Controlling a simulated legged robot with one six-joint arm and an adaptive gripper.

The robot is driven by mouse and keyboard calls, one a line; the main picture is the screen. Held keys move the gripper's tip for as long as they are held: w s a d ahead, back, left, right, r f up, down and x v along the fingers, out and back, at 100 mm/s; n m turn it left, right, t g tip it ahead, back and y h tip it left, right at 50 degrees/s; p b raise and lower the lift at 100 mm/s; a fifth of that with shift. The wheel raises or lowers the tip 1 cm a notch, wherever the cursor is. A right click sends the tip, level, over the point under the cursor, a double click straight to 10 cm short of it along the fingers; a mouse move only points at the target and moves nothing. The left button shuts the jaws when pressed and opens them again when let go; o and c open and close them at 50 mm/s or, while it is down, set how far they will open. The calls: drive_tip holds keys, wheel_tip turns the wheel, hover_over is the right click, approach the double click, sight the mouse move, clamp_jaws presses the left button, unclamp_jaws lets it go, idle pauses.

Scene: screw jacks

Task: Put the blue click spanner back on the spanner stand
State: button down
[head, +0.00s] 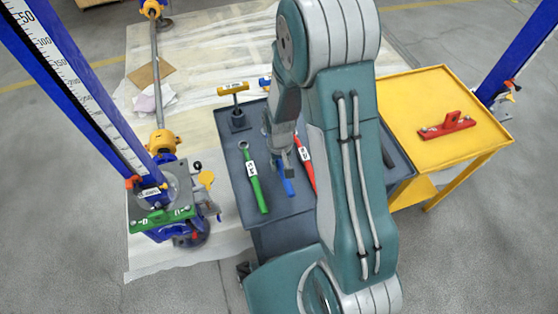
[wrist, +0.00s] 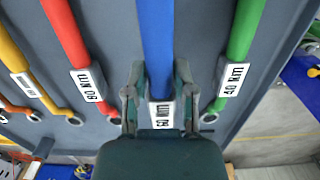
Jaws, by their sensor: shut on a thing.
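The blue click spanner (wrist: 157,35) lies between the fingers of my gripper (wrist: 160,75) in the wrist view, with a finger on each side near its white label, which seems to read 60 Nm. My gripper is shut on it. In the head view, part of the blue spanner (head: 287,184) shows below my gripper, over the dark grey cart top (head: 285,215). Whether it touches the top is unclear. A dark post with a yellow crossbar (head: 233,89) stands at the cart's far left corner; I cannot tell if this is the spanner stand.
A green spanner (head: 254,182) and a red spanner (head: 305,162) lie on either side. The wrist view also shows a yellow spanner (wrist: 15,60). A yellow table (head: 430,90) with a red part (head: 447,125) stands right. A blue screw jack (head: 85,85) stands left.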

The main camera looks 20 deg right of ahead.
sight(280, 161)
drive_tip(key=shift+d+f, duration=0.2)
drive_tip(key=shift+f, duration=1.2)
drive_tip(key=shift+c, duration=2.2)
unclamp_jaws()
drive_tip(key=shift+a+f, duration=0.1)
drive_tip(key=r, duration=1.2)
drive_tip(key=shift+w+r, duration=0.3)
drive_tip(key=shift+w, duration=0.05)
drive_tip(key=s+r+t, duration=0.3)
drive_tip(key=s+r, duration=0.4)
drive_tip(key=r, duration=0.4)
drive_tip(key=s+r+t, duration=0.3)
drive_tip(key=s+r, duration=0.5)
drive_tip(key=r, duration=0.3)
drive_tip(key=shift+s+r, duration=0.15)
drive_tip(key=shift+r, duration=0.25)
